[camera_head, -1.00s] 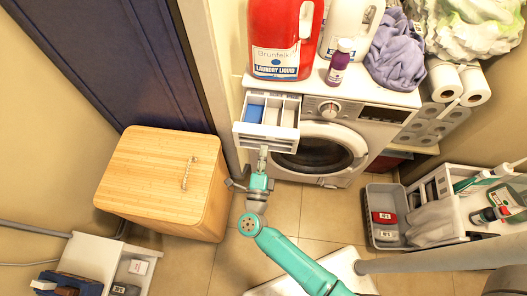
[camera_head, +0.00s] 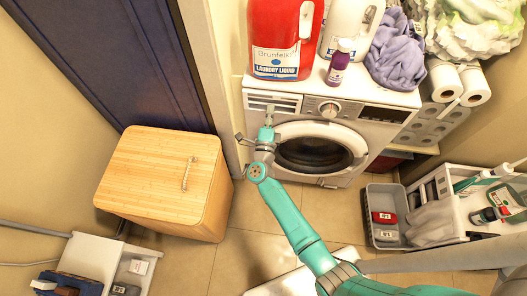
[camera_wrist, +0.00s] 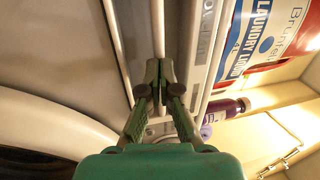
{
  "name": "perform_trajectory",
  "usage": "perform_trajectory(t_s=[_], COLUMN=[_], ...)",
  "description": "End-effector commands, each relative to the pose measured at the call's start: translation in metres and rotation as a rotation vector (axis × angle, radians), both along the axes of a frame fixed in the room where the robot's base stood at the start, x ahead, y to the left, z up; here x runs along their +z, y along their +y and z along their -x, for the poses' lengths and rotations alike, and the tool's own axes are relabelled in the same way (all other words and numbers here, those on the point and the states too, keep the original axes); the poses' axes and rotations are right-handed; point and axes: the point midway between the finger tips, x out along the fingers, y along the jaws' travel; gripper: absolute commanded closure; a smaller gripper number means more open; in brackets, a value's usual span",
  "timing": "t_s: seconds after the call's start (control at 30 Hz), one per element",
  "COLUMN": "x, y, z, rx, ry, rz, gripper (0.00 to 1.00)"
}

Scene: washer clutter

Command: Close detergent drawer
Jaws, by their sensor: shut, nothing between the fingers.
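The detergent drawer (camera_head: 274,103) sits at the top left of the white washing machine (camera_head: 375,131). Its front appears flush with the machine, and its inside compartments are hidden. My gripper (camera_head: 269,108) is shut and empty, with its fingertips at the drawer front. In the wrist view my gripper (camera_wrist: 162,68) has its fingers together against or very near the white drawer front (camera_wrist: 140,30). I cannot tell whether they press on it.
A red laundry liquid jug (camera_head: 283,40), a white jug (camera_head: 347,28), a purple bottle (camera_head: 338,66) and lilac cloth (camera_head: 396,55) stand on the machine. A wooden hamper (camera_head: 150,180) stands at left. A grey bin (camera_head: 388,215) is on the floor at right.

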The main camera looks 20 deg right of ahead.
Motion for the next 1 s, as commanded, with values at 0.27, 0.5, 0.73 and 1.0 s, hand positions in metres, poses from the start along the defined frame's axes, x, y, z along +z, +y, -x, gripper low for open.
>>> perform_trajectory(t_s=[0.27,0.5,0.73,1.0], x=[0.0,0.002,0.001,-0.011], y=[-0.008,-0.009,-0.006,0.018], z=[-0.014,-0.016,-0.011,0.03], rx=[-0.001,-0.001,0.001,0.004], ry=[0.0,-0.002,-0.003,0.001], rz=[0.0,0.0,-0.002,0.0], gripper=[1.0,1.0,1.0,1.0])
